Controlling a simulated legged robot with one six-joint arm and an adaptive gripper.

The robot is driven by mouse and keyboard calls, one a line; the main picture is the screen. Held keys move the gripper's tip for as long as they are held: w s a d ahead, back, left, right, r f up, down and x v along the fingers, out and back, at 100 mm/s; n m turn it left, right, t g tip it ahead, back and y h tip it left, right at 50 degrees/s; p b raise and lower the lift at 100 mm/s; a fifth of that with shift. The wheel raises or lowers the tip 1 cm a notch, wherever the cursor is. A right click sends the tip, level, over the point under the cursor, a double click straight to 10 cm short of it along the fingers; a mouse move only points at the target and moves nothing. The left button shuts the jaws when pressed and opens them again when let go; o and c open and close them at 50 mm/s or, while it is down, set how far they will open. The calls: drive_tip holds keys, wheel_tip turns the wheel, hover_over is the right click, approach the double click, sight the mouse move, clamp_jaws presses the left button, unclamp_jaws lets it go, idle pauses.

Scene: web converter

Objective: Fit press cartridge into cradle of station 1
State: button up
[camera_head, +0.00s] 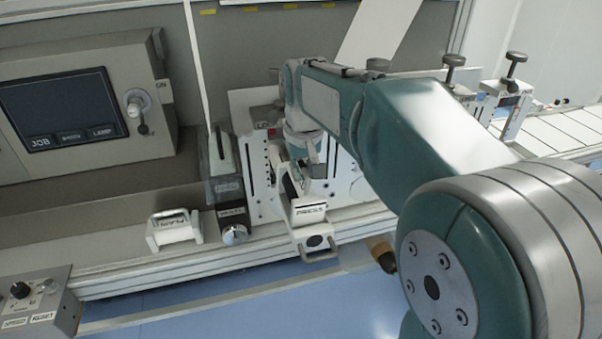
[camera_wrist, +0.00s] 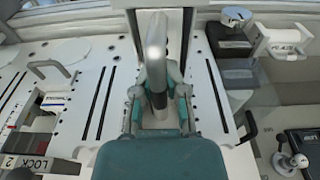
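The press cartridge (camera_head: 308,213) is white with a PRESS label and a front loop handle; it is tilted and reaches over the front rail. My gripper (camera_head: 301,165) is behind it at the white station plate. In the wrist view my gripper (camera_wrist: 158,82) has its fingers on both sides of a silver curved handle (camera_wrist: 156,45), and they appear closed on it. The cartridge's body is mostly hidden there. The station's white slotted plate (camera_wrist: 107,60) lies below. The cradle itself is hidden by my arm and the cartridge; I cannot tell whether the cartridge touches it.
A console with a screen (camera_head: 62,110) is at far left. In the wrist view, a LOCK 2 part (camera_wrist: 35,162) is at lower left.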

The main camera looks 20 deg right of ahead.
drive_tip(key=shift+o, duration=1.2)
drive_tip(key=shift+f, duration=0.55)
drive_tip(key=shift+a+r, duration=0.1)
drive_tip(key=shift+r, duration=0.1)
drive_tip(key=r, duration=0.7)
drive_tip(key=s+r, duration=0.1)
drive_tip(key=r, duration=0.3)
drive_tip(key=shift+o, duration=0.6)
drive_tip(key=shift+s+r, duration=0.1)
drive_tip(key=shift+r, duration=0.25)
